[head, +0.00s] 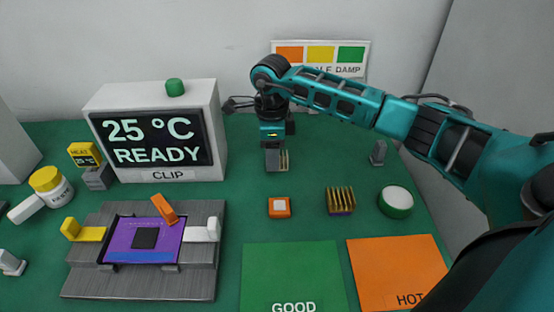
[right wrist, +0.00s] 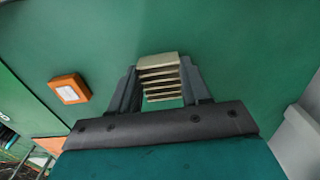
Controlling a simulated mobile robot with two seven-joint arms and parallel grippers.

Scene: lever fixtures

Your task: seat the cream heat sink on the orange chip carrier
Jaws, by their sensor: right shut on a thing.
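The cream heat sink (right wrist: 158,78), a small finned block, sits between the two fingers of my right gripper (right wrist: 160,88) in the right wrist view. In the head view, my right gripper (head: 277,160) points down over the back of the green table and is shut on the heat sink (head: 285,160), mostly hidden by the fingers. The orange chip carrier (head: 279,207) lies on the table in front of the gripper, apart from the heat sink. It has a pale square on top. The carrier also shows left of the gripper in the wrist view (right wrist: 69,88). My left gripper is out of view.
A gold finned heat sink (head: 341,201) and a white-topped green tin (head: 396,202) stand right of the carrier. Green GOOD (head: 290,270) and orange HOT (head: 398,270) mats lie in front. A clip fixture with a purple board (head: 120,245) and a display box (head: 155,135) are left.

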